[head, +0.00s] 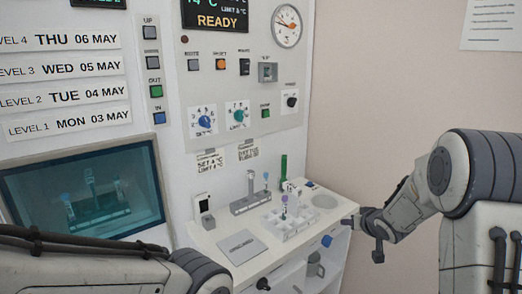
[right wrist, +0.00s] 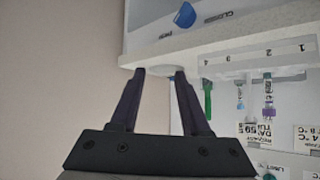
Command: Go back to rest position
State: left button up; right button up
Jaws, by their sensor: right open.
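My right gripper (head: 362,238) is at the right end of the white counter (head: 213,238), off its edge. In the right wrist view its two dark fingers (right wrist: 160,74) are apart, with nothing between them. My left arm crosses the lower left of the head view; its gripper is not visible. A white numbered rack (head: 290,228) holds a purple-capped tube (head: 284,200).
A control panel (head: 222,80) with knobs and a gauge rises behind the counter. A dark glass window (head: 85,195) is at left. A grey plate (head: 242,246) lies on the counter.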

jog(key=s+a+f+g, duration=0.2)
jog(key=s+a+g, duration=0.25)
jog(key=s, duration=0.85)
jog(key=s+a+f+g, duration=0.25)
jog(key=s+a, duration=0.25)
jog(key=s, duration=0.8)
jog(key=s+a+r+n+g+p, duration=0.3)
jog(key=s+a+r+n, duration=0.5)
jog(key=s+a, duration=0.6)
jog(key=shift+s+r+g+y, duration=0.3)
jog(key=shift+s+r+y, duration=0.15)
jog(key=shift+r, duration=0.4)
